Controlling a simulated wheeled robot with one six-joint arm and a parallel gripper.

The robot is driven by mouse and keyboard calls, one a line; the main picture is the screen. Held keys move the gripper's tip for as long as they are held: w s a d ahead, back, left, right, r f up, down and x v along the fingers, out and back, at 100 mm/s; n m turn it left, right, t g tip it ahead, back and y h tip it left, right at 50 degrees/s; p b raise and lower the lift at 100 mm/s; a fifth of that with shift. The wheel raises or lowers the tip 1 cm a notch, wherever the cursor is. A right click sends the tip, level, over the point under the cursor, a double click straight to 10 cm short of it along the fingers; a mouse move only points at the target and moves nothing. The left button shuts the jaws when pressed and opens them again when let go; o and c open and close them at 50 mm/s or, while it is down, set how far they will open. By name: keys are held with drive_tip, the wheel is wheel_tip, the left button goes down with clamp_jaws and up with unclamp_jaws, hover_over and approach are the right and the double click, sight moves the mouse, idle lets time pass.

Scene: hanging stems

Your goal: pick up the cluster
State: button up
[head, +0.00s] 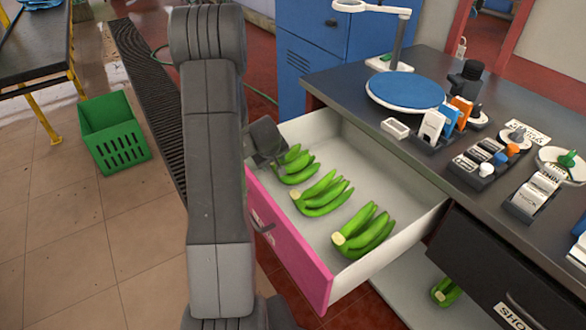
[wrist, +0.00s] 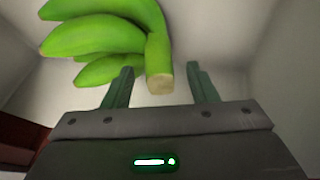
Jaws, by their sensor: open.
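Three green banana clusters lie in a row in the open drawer (head: 398,193). The far one (head: 297,166) is beside my gripper (head: 267,145) in the head view, partly hidden by it. The middle one (head: 322,195) and the near one (head: 363,232) are clear of my arm. In the wrist view my gripper (wrist: 160,72) is open, with one green finger on each side of a cluster's pale cut stem (wrist: 160,80). The bananas (wrist: 105,35) spread to the upper left.
The drawer has a pink front (head: 290,245) and pale walls. Another cluster (head: 446,291) lies lower down at the right. A dark countertop (head: 400,155) with a blue round plate (head: 406,90) and small items borders the drawer. A green crate (head: 113,133) stands on the floor at left.

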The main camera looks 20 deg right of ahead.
clamp_jaws()
drive_tip(key=shift+r, duration=0.1)
drive_tip(key=shift+r, duration=0.1)
wheel_tip(320, 180, up, 10)
drive_tip(key=p, duration=0.4)
wheel_tip(320, 180, up, 13)
drive_tip(key=p, duration=0.9)
drive_tip(key=shift+p, duration=0.4)
drive_tip(key=shift+w+r, duration=0.1)
